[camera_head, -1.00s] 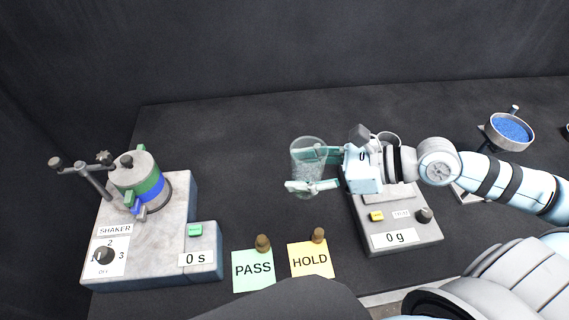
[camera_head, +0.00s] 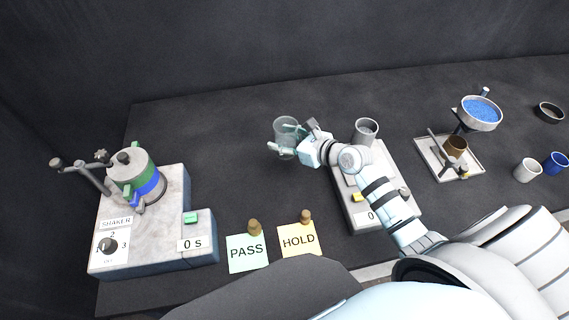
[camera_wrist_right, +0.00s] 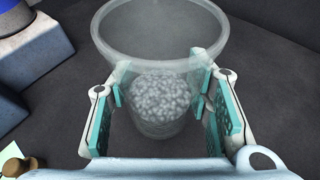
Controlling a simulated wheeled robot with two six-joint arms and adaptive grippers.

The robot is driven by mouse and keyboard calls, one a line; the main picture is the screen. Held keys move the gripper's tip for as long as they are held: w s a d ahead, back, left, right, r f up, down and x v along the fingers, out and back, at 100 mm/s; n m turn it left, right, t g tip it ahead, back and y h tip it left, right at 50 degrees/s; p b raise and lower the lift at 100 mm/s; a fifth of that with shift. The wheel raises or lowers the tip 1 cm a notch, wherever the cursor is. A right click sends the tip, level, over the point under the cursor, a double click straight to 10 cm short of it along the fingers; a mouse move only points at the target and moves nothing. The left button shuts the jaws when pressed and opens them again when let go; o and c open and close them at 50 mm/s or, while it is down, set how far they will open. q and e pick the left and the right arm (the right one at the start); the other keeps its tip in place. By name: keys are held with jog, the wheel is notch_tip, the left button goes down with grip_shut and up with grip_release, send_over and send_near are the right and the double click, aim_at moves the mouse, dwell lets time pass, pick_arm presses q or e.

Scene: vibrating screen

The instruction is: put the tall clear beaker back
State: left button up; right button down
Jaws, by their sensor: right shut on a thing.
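The tall clear beaker (camera_head: 284,124) stands upright over the dark table, left of the scale, with the fingers of my right gripper (camera_head: 285,142) around it. The right wrist view shows the clear beaker (camera_wrist_right: 160,42) with its wide rim toward me and grey granules in its lower part. My right gripper (camera_wrist_right: 162,105) has a teal pad on each side of the beaker wall. I cannot tell whether its base touches the table. My left gripper is not in view.
The scale (camera_head: 405,207) holds a grey cup (camera_head: 366,131). A bowl of blue grains (camera_head: 480,112) and cups stand right. The table behind the beaker is clear.

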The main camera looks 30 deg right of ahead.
notch_tip(320, 180, down, 10)
jog(key=b, duration=0.4)
jog(key=shift+w+f, duration=0.1)
jog(key=c, duration=0.8)
grip_release()
jog(key=shift+c, duration=0.2)
